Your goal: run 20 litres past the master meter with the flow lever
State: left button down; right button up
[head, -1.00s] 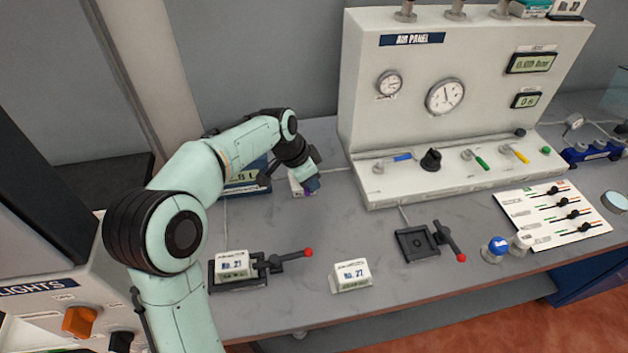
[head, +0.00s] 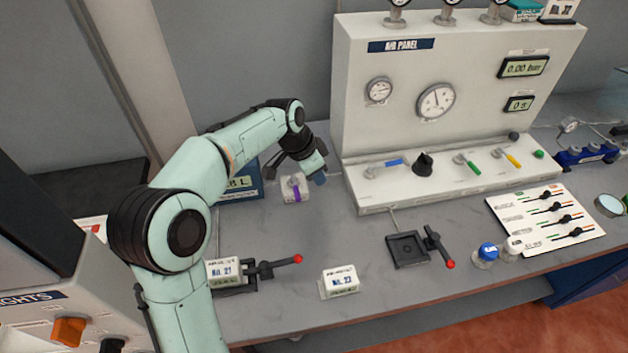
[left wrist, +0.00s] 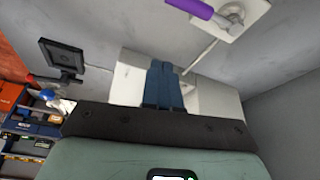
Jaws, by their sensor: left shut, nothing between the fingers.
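The flow lever is a purple handle (head: 296,195) on a small white valve block (head: 287,183) on the bench. It also shows at the top of the left wrist view (left wrist: 190,7). Behind it stands a blue box, apparently the master meter (head: 246,190). Its display is partly hidden by my arm, with only an "L" and part of a digit showing. My left gripper (head: 319,178) is shut and empty, just right of the valve block and apart from the purple handle. Its blue fingers are together in the left wrist view (left wrist: 165,82).
The air panel (head: 450,80) stands to the right of the gripper, with coloured levers along its base. Two white numbered blocks (head: 339,281) and clamps with red-tipped levers (head: 439,247) lie nearer the front. The bench between them is clear.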

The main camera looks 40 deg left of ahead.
pick_arm(q)
jog(key=v, duration=0.7)
jog(key=shift+s+a+r+p, duration=0.2)
jog(key=shift+s+a+p, duration=0.15)
jog(key=shift+a, duration=0.1)
jog(key=shift+s, duration=0.1)
jog(key=shift+f, duration=0.1)
